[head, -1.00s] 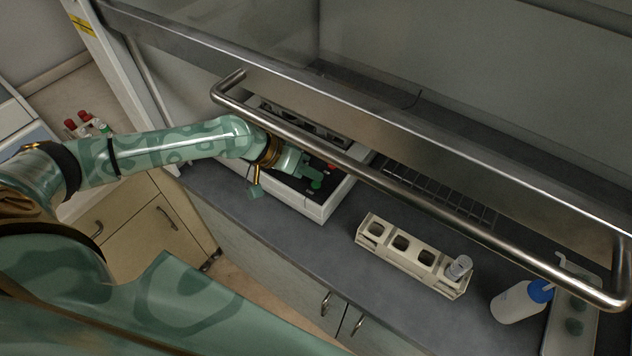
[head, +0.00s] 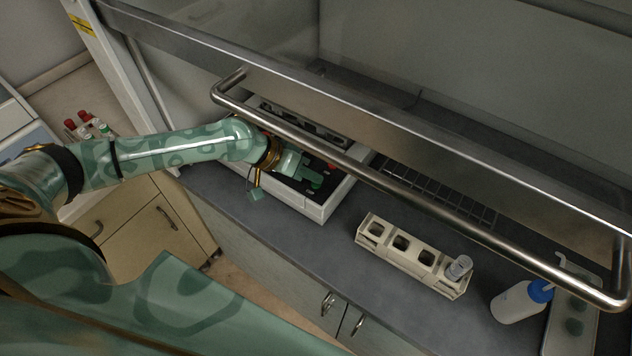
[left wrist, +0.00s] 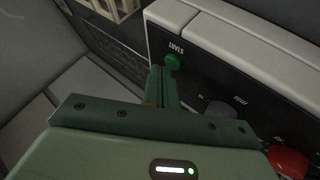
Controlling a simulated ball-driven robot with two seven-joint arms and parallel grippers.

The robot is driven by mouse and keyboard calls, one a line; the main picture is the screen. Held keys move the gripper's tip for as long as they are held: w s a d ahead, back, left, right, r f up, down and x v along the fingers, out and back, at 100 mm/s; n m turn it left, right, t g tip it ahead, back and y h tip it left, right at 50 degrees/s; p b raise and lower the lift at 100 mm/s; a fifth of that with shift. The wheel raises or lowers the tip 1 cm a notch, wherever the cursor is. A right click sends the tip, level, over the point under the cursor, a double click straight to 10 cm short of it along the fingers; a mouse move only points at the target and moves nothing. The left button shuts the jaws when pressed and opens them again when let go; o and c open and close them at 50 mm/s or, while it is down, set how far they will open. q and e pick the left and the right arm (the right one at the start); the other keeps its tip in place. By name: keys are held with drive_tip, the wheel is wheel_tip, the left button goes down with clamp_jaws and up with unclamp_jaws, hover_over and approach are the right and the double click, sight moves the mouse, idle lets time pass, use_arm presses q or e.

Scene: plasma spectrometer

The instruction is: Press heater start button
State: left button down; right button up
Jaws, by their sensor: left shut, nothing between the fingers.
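The heater is a white box (head: 318,208) with a black front panel, standing on the bench under the hood's sash. Its green start button (left wrist: 173,61) shows in the left wrist view beside the printed word START. My left gripper (head: 314,182) is shut and empty, over the panel. In the left wrist view its fingertips (left wrist: 164,73) are right at the near side of the green button. I cannot tell whether they touch it. A grey knob (left wrist: 220,110) and a red button (left wrist: 287,160) sit further right on the panel. My right gripper is not in view.
The hood's steel handle bar (head: 400,190) crosses above the heater, close to my left wrist. A beige rack (head: 412,255) with one vial (head: 458,267) stands on the bench, right of the heater. Bare bench lies between heater and rack.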

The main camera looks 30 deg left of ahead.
use_arm(q)
drive_tip(key=shift+f, duration=0.4)
idle(0.5)
drive_tip(key=shift+r, duration=0.1)
drive_tip(key=shift+r+p, duration=0.7)
drive_tip(key=shift+p, duration=0.05)
wheel_tip(320, 180, up, 5)
drive_tip(key=p, duration=0.5)
idle(0.8)
